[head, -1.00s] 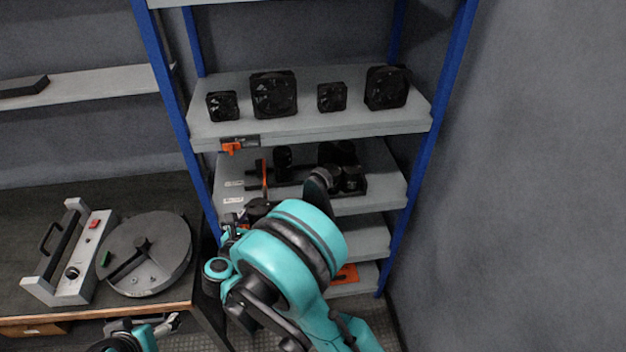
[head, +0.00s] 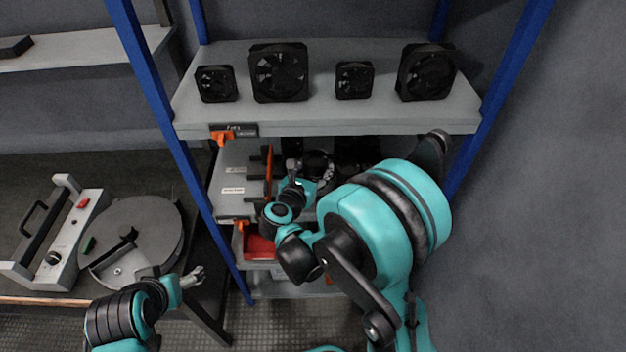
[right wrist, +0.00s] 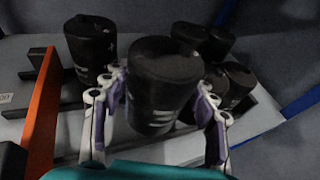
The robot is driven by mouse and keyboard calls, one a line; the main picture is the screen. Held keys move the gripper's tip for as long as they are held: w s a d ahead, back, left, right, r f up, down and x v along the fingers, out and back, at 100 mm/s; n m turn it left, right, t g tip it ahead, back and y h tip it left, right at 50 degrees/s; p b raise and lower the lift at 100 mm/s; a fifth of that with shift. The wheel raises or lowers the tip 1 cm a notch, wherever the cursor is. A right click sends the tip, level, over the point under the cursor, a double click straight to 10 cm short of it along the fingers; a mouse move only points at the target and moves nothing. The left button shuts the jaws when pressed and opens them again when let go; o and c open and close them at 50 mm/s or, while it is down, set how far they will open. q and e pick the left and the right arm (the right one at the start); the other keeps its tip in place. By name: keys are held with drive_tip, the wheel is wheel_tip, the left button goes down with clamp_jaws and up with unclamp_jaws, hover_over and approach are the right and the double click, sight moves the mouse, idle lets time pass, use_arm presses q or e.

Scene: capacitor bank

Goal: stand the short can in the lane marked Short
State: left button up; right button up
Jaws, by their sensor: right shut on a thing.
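My right gripper (right wrist: 160,98) is shut on a black can (right wrist: 163,82) with pale marks, which stands roughly upright between the fingers in the right wrist view. Whether its base touches the shelf is hidden. Another black can (right wrist: 90,48) stands just behind it to the left. Several more black cans (right wrist: 215,62) stand close together behind it to the right. In the head view my right gripper (head: 291,178) reaches into the shelf below the fans; the held can is hard to make out there. White lane labels (head: 236,190) are too small to read. My left gripper (head: 194,278) hangs low, away from the shelf.
An orange divider (head: 268,163) stands left of my right gripper and also shows in the right wrist view (right wrist: 43,115). Above is a shelf board (head: 330,119) with black fans (head: 279,72). Blue posts (head: 150,85) flank the rack. A red bin (head: 259,243) sits lower.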

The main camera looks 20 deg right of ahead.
sight(313, 176)
drive_tip(key=shift+w+f+b, duration=0.15)
drive_tip(key=shift+w+f, duration=0.25)
drive_tip(key=shift+w, duration=0.2)
drive_tip(key=shift+w+f+b, duration=0.15)
drive_tip(key=shift+w+f, duration=0.25)
drive_tip(key=shift+w, duration=0.2)
wheel_tip(313, 176, down, 4)
drive_tip(key=shift+b, duration=1.2)
drive_tip(key=shift+r, duration=0.1)
drive_tip(key=o, duration=1.7)
